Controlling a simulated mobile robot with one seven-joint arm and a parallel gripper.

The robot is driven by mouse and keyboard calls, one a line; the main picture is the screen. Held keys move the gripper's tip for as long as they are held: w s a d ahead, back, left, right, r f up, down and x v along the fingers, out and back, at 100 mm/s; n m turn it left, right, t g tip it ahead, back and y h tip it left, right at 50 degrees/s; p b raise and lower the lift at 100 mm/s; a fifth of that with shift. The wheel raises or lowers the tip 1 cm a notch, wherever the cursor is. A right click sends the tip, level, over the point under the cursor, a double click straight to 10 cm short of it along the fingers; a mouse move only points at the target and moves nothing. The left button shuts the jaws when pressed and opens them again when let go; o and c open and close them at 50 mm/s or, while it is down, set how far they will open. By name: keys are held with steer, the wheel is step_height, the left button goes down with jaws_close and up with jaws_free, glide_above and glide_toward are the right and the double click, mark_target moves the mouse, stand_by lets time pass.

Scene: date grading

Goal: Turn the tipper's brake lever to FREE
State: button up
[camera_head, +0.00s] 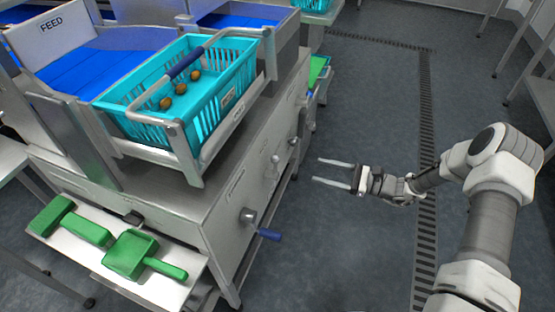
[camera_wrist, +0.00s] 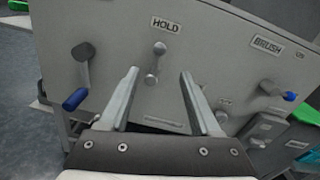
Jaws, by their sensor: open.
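The brake lever (camera_wrist: 153,66) is a short grey metal lever on the tipper's grey side panel. In the wrist view it stands nearly upright, its upper end just under the HOLD label (camera_wrist: 166,25). A small label (camera_wrist: 225,101) lower right of it is too small to read surely. My gripper (camera_wrist: 155,73) is open and empty, its two fingers pointing at the panel with the lever seen between their tips. In the head view my gripper (camera_head: 336,174) is in the air right of the panel, apart from it. The tipper (camera_head: 187,150) holds a turquoise crate (camera_head: 205,117).
A crank with a blue grip (camera_wrist: 76,98) is left of the lever. A blue-ended control (camera_wrist: 288,96) sits below the BRUSH label (camera_wrist: 268,43) at right. The floor (camera_head: 370,100) beside the panel is clear.

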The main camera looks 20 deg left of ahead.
mark_target(276, 158)
steer(key=a, duration=0.5)
steer(key=a+b, duration=0.1)
steer(key=a, duration=0.4)
steer(key=a+b, duration=0.1)
steer(key=a, duration=0.4)
steer(key=shift+w, duration=0.25)
jaws_close()
steer(key=shift+d, duration=0.1)
stand_by(0.5)
